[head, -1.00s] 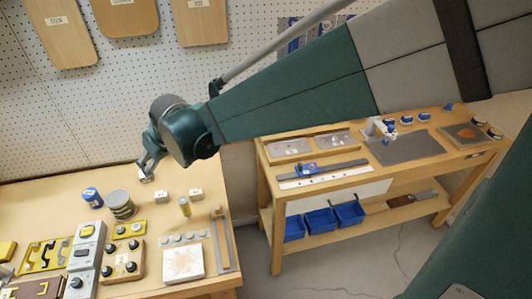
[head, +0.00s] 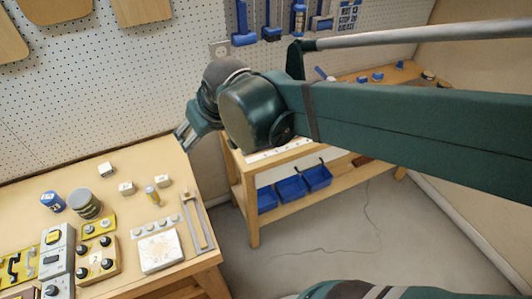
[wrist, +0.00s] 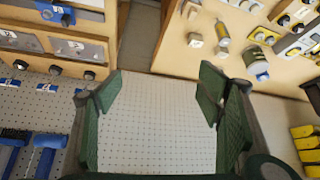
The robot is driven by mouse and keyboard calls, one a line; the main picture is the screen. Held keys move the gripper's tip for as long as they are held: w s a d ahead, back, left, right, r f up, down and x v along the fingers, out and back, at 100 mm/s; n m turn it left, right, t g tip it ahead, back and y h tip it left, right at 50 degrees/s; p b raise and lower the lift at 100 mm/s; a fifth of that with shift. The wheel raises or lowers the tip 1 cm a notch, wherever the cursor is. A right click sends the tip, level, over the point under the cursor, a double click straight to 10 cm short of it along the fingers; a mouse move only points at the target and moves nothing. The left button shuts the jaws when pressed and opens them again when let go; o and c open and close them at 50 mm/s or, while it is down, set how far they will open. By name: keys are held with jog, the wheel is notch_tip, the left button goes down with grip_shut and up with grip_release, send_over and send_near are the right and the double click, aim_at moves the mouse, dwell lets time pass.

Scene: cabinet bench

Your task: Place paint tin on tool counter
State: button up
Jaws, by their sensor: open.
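The paint tin appears to be the grey can with a yellowish band (head: 86,204), upright on the left wooden bench beside a blue can (head: 52,201). The second wooden bench, apparently the tool counter (head: 251,208), stands to the right; my arm hides much of its top. My gripper (head: 186,137) is open and empty, near the right back corner of the left bench, well to the right of the tin. The open fingers also show in the wrist view (wrist: 160,90), with pegboard behind them.
White blocks (head: 126,188), a yellow-and-grey marker-like item (head: 152,195) and control boxes (head: 98,260) crowd the left bench. Blue bins (head: 291,189) sit on the other bench's lower shelf. Blue tools (head: 243,25) hang on the pegboard. A floor gap separates the benches.

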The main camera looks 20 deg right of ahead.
aim_at(90, 204)
jog(key=s+d+f+m+h, duration=0.1)
jog(key=s+d+f+m, duration=0.1)
jog(key=s+d, duration=1.1)
jog(key=shift+m+t+h, duration=0.3)
jog(key=shift+m+h, duration=0.1)
jog(key=shift+m, duration=0.1)
jog(key=shift+o, duration=0.5)
